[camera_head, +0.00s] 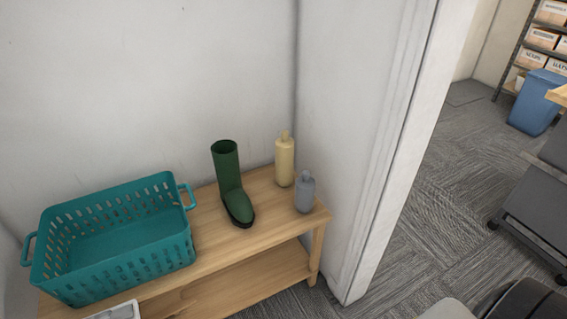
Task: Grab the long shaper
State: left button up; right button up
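Two shapers with small knobs on top stand upright at the right end of a wooden bench (265,250). The long shaper (285,163) is pale yellow, taller, and stands at the back near the wall. The shorter one (305,195) is grey-blue and stands in front of it to the right, overlapping it little or not at all in this view. A green boot (231,187) with a dark sole stands upright to their left, apart from them. Neither of my grippers is in view.
An empty-looking teal basket (105,272) with side handles takes up the bench's left part. A light tray-like item (118,311) is cut off at the bottom edge. A wall corner and door frame (385,150) rise right of the bench. A blue bin (535,103) stands beyond.

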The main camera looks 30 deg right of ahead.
aim_at(285, 144)
jog(key=i+l+u, duration=0.15)
jog(key=l, duration=0.2)
jog(key=i+l+u, duration=0.15)
jog(key=l, duration=0.25)
jog(key=i+l+u, duration=0.15)
jog(key=l, duration=0.25)
